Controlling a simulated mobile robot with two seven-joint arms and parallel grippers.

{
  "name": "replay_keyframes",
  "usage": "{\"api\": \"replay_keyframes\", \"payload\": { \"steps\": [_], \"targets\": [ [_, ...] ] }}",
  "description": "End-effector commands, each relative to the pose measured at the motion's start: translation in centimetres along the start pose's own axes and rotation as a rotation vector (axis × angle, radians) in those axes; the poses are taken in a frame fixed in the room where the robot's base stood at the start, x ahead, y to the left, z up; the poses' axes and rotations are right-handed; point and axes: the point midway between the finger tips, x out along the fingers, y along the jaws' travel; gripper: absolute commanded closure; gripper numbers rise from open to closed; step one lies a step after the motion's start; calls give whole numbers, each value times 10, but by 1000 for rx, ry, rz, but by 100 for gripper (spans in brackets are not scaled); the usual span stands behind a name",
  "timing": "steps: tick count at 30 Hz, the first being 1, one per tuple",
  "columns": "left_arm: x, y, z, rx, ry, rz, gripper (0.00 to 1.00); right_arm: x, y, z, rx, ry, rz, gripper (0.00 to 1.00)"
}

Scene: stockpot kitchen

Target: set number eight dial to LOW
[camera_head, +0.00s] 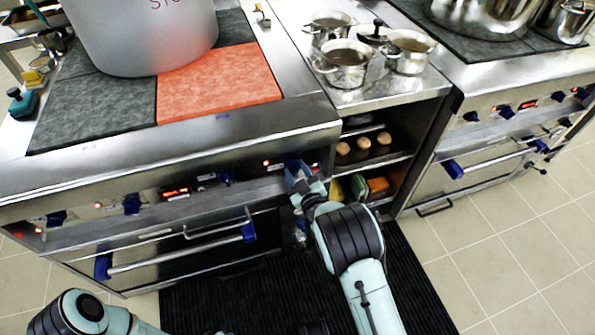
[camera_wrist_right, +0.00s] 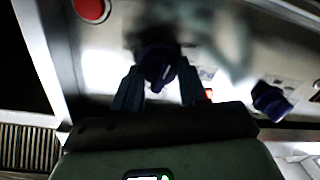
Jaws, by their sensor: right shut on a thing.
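A dark blue dial (camera_wrist_right: 158,68) on the left stove's front panel (camera_head: 100,207) sits between the two fingers of my right gripper (camera_wrist_right: 157,88). In the head view my right gripper (camera_head: 297,176) is at the right end of that panel, shut on the dial and partly covering it. A light pointer mark shows on the dial. The dial's number and the LOW marking are not legible. A second blue dial (camera_wrist_right: 270,100) is beside it in the wrist view, apart from the fingers. My left arm shows at the bottom left; its gripper is out of view.
An oven handle (camera_head: 180,250) juts out below the panel. Small pots (camera_head: 343,62) and an open shelf (camera_head: 375,165) are to the right. A black mat (camera_head: 230,300) covers the floor.

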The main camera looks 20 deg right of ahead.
Motion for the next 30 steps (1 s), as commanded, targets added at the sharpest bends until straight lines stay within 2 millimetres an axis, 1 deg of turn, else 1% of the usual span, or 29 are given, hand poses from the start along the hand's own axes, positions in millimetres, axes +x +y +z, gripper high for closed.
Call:
{"api": "replay_keyframes", "payload": {
  "steps": [30],
  "targets": [
    [-25, 8, 32, 8, -95, 6, 57, 0, -4, -2, -963, -67, 5, 88]
  ]
}}
